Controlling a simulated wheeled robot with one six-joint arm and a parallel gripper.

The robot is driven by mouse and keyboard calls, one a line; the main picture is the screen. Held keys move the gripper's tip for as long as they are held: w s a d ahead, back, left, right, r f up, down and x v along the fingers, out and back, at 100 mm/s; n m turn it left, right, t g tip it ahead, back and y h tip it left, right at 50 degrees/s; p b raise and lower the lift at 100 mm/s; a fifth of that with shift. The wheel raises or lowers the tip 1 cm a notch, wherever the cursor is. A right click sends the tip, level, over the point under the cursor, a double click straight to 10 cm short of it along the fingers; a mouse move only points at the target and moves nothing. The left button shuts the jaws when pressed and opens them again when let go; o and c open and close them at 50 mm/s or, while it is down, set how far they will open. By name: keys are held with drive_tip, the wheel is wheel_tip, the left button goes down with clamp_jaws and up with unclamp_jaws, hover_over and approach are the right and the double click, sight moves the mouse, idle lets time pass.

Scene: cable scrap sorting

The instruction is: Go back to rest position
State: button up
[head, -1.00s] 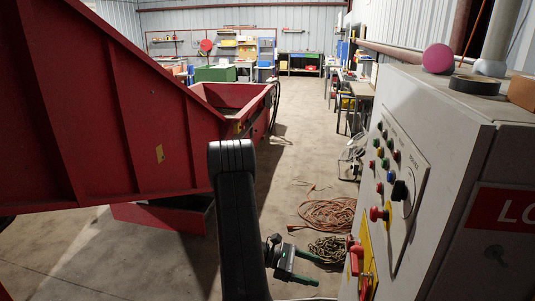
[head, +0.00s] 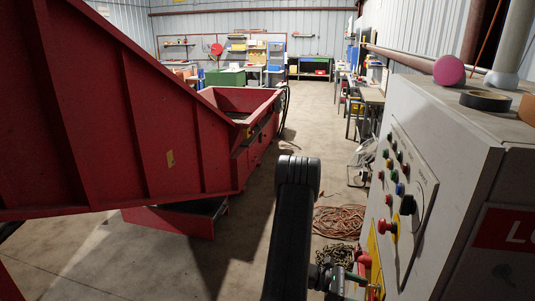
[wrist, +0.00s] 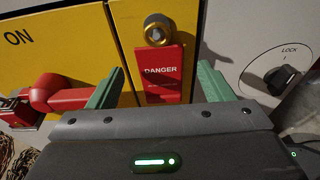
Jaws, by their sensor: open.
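My gripper (head: 350,284) is low in the head view, close beside the yellow panel on the front of the grey control cabinet (head: 450,150). The wrist view shows its two green fingers (wrist: 160,88) wide apart, with nothing held between them. Behind the gap hangs a red DANGER tag (wrist: 162,72) below a round brass-rimmed knob (wrist: 157,29). I cannot tell whether a finger touches the panel. A red rotary handle (wrist: 58,95) is just left of the left finger, under the word ON.
A red hopper machine (head: 130,120) fills the left. Coiled cables (head: 340,220) lie on the floor by the cabinet. A pink ball (head: 448,70) and black tape roll (head: 486,101) sit on the cabinet top. The middle aisle floor (head: 310,110) is clear.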

drive_tip(key=shift+d, duration=0.25)
drive_tip(key=shift+a+p, duration=0.15)
drive_tip(key=shift+p, duration=0.15)
